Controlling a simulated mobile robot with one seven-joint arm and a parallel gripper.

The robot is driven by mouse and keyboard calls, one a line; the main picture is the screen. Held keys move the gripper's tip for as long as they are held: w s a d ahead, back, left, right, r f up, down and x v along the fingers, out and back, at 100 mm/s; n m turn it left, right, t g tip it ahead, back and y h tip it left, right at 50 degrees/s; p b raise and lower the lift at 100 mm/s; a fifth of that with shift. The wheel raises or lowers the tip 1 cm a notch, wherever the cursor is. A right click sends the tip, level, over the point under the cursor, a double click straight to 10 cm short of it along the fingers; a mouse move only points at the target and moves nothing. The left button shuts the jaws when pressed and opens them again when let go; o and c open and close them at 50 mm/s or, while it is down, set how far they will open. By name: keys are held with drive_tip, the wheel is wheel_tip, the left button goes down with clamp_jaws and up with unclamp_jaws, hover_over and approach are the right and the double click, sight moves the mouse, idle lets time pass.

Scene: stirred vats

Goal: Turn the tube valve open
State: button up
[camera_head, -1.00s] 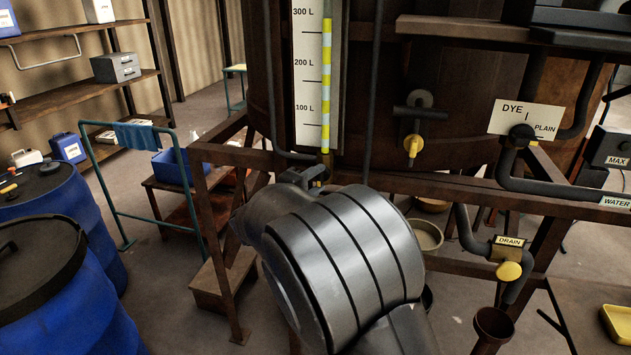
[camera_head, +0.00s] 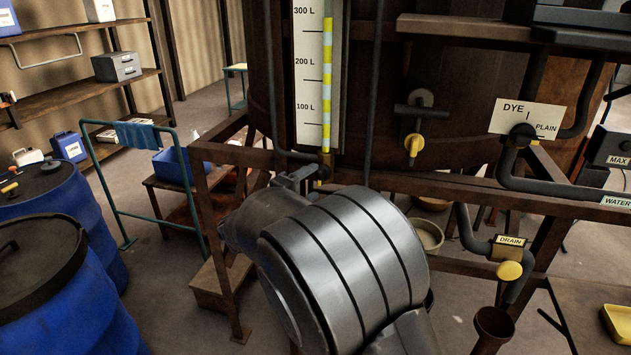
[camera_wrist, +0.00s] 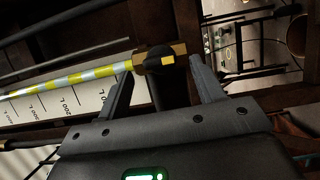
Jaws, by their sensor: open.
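The tube valve (camera_wrist: 160,60) is a small brass block with a round black knob and a yellow mark, at the lower end of the yellow-and-white striped sight tube (camera_wrist: 70,80). In the head view the valve (camera_head: 327,159) is small, below the gauge, and its knob cannot be made out. My gripper (camera_wrist: 162,68) is open and empty. In the wrist view its fingers lie either side of the knob; contact cannot be told. In the head view my gripper (camera_head: 299,178) is mostly hidden behind my grey arm link, just below the valve.
The white litre gauge board (camera_head: 308,85) stands behind the tube on the rusty vat (camera_head: 460,80). A brown frame beam (camera_head: 232,156) runs beneath. A yellow-handled tap (camera_head: 413,145) and drain valve (camera_head: 509,271) are to the right. Blue barrels (camera_head: 95,285) stand at left.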

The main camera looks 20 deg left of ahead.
drive_tip(key=v, duration=0.8)
drive_tip(key=s+d+m+g+h, duration=0.1)
drive_tip(key=s+d+m+g, duration=0.3)
drive_tip(key=d, duration=1)
drive_tip(key=w+d+m+g, duration=0.15)
drive_tip(key=d+g, duration=0.35)
drive_tip(key=d, duration=0.8)
drive_tip(key=s+d+m+g+y, duration=0.1)
drive_tip(key=s+d+m+y, duration=0.3)
drive_tip(key=s, duration=0.6)
drive_tip(key=s+d+f+m+g+y, duration=0.1)
drive_tip(key=s+d+m+y, duration=0.3)
drive_tip(key=s+d, duration=0.3)
drive_tip(key=s, duration=0.4)
drive_tip(key=shift+d, duration=0.4)
drive_tip(key=shift+f, duration=0.15)
drive_tip(key=shift+c, duration=0.4)
